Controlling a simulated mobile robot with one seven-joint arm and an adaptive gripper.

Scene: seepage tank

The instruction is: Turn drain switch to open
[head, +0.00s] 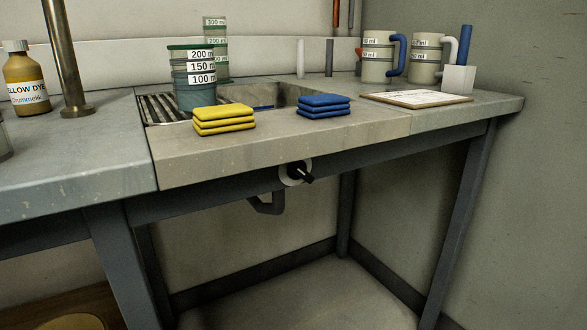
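The drain switch (301,172) is a black knob on a round white disc, mounted on the front frame rail just under the counter. Its black handle points toward the lower right. A grey pipe (268,204) bends below and behind it, under the sink (262,95). Whether the switch's present angle means open or closed cannot be read from here. My gripper is not in view.
Yellow (224,120) and blue (324,105) stacked pads lie on the counter's front edge above the switch. Measuring cups (193,80), a clipboard (415,98) and a yellow dye bottle (26,80) stand or lie around. The space before the switch is clear; table legs (125,265) flank it.

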